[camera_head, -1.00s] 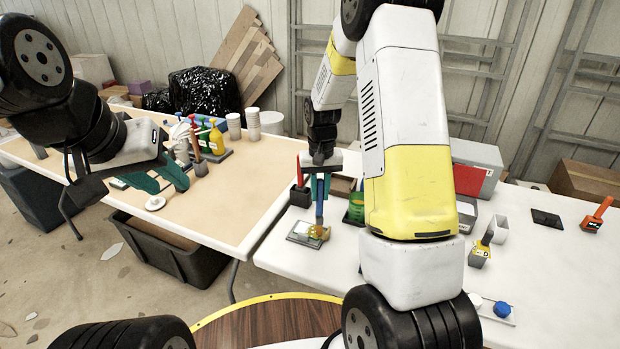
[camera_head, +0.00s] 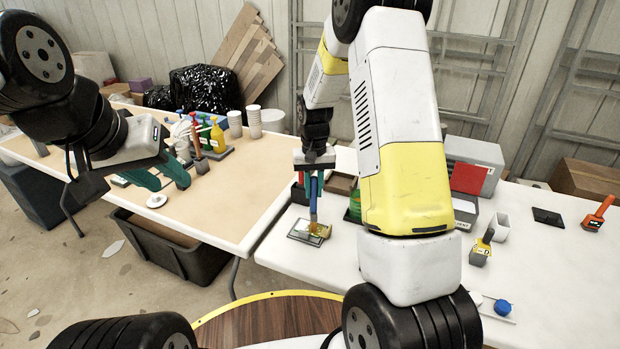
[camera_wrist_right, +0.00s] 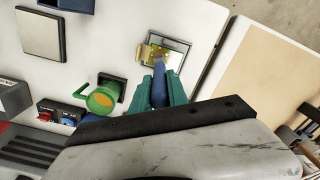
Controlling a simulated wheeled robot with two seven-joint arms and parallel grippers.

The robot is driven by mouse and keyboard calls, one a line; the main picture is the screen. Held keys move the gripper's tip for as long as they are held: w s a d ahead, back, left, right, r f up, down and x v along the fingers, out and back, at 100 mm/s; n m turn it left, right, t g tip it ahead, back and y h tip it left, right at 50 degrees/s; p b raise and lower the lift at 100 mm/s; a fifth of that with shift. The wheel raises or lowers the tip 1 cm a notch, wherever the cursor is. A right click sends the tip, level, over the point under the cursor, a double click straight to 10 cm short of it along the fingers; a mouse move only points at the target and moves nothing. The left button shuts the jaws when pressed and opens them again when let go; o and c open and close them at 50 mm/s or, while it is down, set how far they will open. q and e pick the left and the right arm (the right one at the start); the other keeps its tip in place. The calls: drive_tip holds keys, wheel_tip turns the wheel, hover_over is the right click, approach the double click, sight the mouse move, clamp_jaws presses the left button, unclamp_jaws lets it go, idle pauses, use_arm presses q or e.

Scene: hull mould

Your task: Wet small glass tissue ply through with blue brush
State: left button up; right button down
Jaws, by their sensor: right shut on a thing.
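My right gripper (camera_head: 311,182) is shut on the blue brush (camera_wrist_right: 159,90), handle up and bristles down. It also shows in the right wrist view (camera_wrist_right: 159,98). The bristles are over a small dark-rimmed plate (camera_head: 294,238) on the white table and seem to touch what lies there. A small pale sheet with yellowish, shiny patches, apparently the glass tissue ply (camera_wrist_right: 178,47), lies on the plate. The bristles partly hide it, and how far it is wetted cannot be told. My left gripper (camera_head: 163,178) is open and empty over the beige table.
A green cup (camera_wrist_right: 103,98) stands on the white table close to the brush. A red-handled tool stands left of it. Bottles and cups (camera_head: 215,138) crowd the beige table. A grey box (camera_head: 474,160) stands behind my right arm.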

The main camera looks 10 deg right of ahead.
drive_tip(key=w+a, duration=0.2)
drive_tip(key=a, duration=0.1)
drive_tip(key=w+a, duration=0.1)
drive_tip(key=shift+a, duration=0.3)
drive_tip(key=shift+r, duration=0.1)
wheel_tip(320, 180, up, 7)
idle(0.9)
idle(0.4)
